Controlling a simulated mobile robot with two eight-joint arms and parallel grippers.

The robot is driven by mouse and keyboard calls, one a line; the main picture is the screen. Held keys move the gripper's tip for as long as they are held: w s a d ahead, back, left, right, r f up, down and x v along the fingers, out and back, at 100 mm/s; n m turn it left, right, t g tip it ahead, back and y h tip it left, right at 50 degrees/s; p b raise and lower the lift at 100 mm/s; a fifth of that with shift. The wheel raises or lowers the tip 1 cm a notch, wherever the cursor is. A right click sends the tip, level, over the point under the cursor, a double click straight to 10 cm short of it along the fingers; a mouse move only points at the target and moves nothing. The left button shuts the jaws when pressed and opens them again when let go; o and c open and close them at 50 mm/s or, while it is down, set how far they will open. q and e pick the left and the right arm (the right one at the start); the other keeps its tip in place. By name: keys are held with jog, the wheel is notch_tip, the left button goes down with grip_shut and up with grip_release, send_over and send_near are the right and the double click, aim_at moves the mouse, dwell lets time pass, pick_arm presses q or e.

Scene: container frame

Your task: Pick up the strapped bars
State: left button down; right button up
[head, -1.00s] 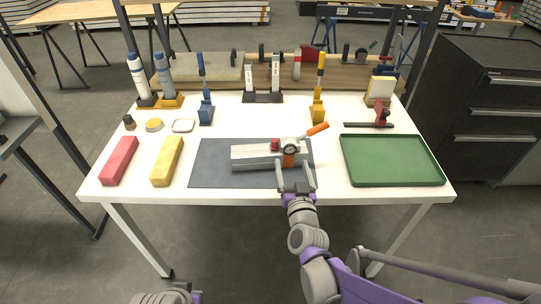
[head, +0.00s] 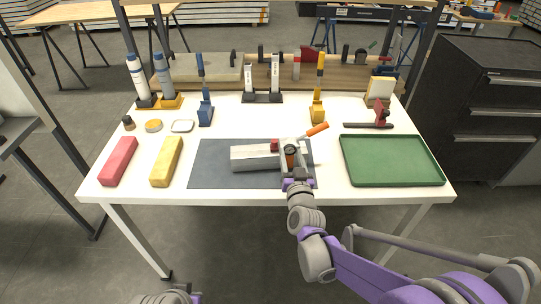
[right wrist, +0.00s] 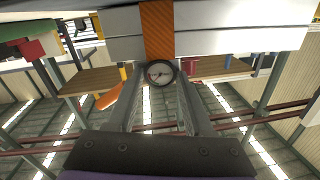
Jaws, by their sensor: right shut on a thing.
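The strapped bars (head: 254,157) are pale grey and lie on the dark mat (head: 215,165), with a red block on top. An orange strap (right wrist: 157,30), a round dial (right wrist: 160,72) and an orange-handled lever (head: 317,129) are at their right end. My right gripper (head: 290,152) reaches this end from the front and is shut on the strapped bars. In the right wrist view its fingers (right wrist: 160,85) stand either side of the dial; the exact contact is hard to see. My left gripper is not clearly shown.
A green tray (head: 392,182) lies right of the mat. Red (head: 119,161) and yellow (head: 166,161) blocks lie to the left. Bottles (head: 138,75), blue (head: 206,107) and yellow (head: 318,107) upright tools and a red-and-black stand (head: 381,115) line the back.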

grip_shut()
jog(key=shift+r, duration=0.15)
notch_tip(320, 180, up, 10)
jog(key=p, duration=0.2)
dwell(0.3)
